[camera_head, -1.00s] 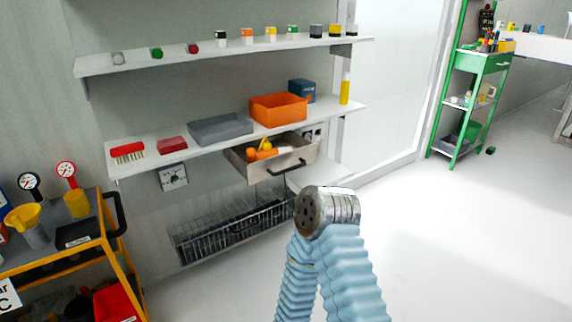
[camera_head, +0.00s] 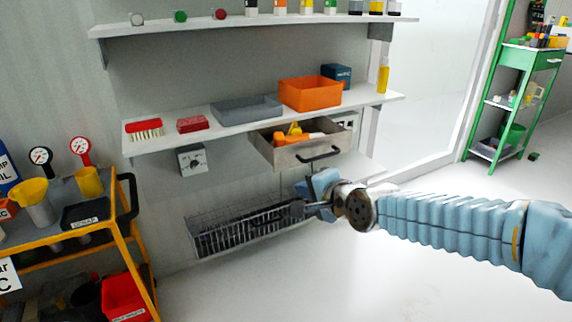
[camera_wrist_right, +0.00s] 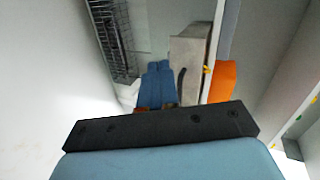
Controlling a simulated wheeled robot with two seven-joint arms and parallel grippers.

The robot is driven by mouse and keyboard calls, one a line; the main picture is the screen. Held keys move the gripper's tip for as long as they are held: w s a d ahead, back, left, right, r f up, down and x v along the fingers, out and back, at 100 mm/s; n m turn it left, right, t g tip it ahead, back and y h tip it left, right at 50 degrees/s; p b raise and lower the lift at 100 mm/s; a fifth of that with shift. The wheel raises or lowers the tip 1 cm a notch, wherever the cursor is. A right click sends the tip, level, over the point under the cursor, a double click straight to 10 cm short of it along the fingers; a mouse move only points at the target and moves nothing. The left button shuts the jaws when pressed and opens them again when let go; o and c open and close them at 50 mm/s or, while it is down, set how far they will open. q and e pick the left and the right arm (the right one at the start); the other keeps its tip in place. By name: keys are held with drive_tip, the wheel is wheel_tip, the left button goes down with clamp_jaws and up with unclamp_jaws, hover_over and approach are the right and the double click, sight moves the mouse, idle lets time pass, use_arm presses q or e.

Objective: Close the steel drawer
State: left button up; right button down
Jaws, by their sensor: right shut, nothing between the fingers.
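The steel drawer (camera_head: 292,156) hangs under the middle shelf and stands pulled out, with orange and yellow items inside and a dark bar handle (camera_head: 319,157) on its front. In the right wrist view the drawer (camera_wrist_right: 187,58) shows at the upper middle, its handle (camera_wrist_right: 182,84) beside my fingers. My right gripper (camera_head: 313,186) is just below and in front of the drawer front. Its blue fingers (camera_wrist_right: 158,68) are shut and empty. Contact with the handle cannot be told. My left gripper is not in view.
The middle shelf (camera_head: 260,128) holds an orange bin (camera_head: 310,94), a grey tray (camera_head: 246,110) and red items. A wire basket (camera_head: 225,236) is below the drawer. A yellow trolley (camera_head: 135,235) stands at left, a green rack (camera_head: 520,58) at far right. The floor in front is clear.

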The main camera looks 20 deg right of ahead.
wheel_tip(320, 180, up, 4)
drive_tip(key=s+d+m+t, duration=0.1)
drive_tip(key=d, duration=0.1)
approach(281, 155)
wheel_tip(281, 155, down, 2)
drive_tip(key=w, duration=0.2)
use_arm(q)
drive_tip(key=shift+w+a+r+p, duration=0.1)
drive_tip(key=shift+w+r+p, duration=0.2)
drive_tip(key=shift+p, duration=0.3)
use_arm(e)
drive_tip(key=shift+m, duration=0.3)
drive_tip(key=shift+w+a, duration=0.2)
drive_tip(key=shift+w, duration=0.85)
drive_tip(key=shift+w+a, duration=0.25)
drive_tip(key=shift+w, duration=0.8)
